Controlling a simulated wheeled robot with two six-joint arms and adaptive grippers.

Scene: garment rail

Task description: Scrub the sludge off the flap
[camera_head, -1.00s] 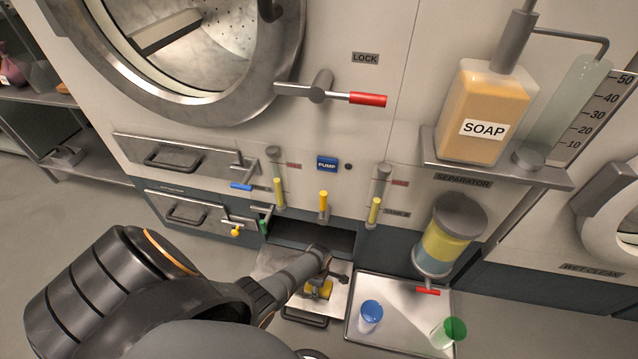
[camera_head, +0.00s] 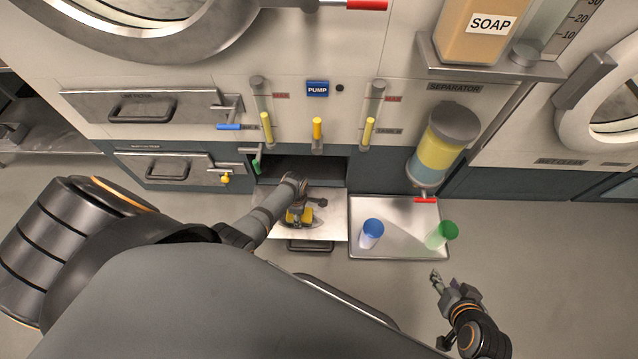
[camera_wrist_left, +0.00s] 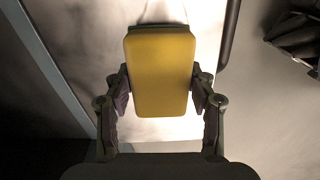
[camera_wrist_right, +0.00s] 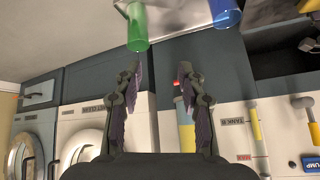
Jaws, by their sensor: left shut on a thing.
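My left gripper (camera_head: 302,208) is shut on a yellow sponge (camera_head: 305,216), held over the lowered metal flap (camera_head: 328,229). In the left wrist view the yellow sponge (camera_wrist_left: 160,75) sits between both fingers, with the pale flap behind it. Grey, smudgy sludge (camera_wrist_left: 90,45) shows on the flap left of the sponge. I cannot tell whether the sponge touches the flap, and the surface under it is hidden. My right gripper (camera_head: 436,277) is open and empty, low on the right beyond the tray; its spread fingers show in the right wrist view (camera_wrist_right: 157,80).
A metal tray (camera_head: 398,248) right of the flap holds a blue cup (camera_head: 371,230) and a green cup (camera_head: 442,234). The separator (camera_head: 440,145) hangs above it. A dark opening (camera_head: 310,168) is behind the flap. Floor right of the tray is clear.

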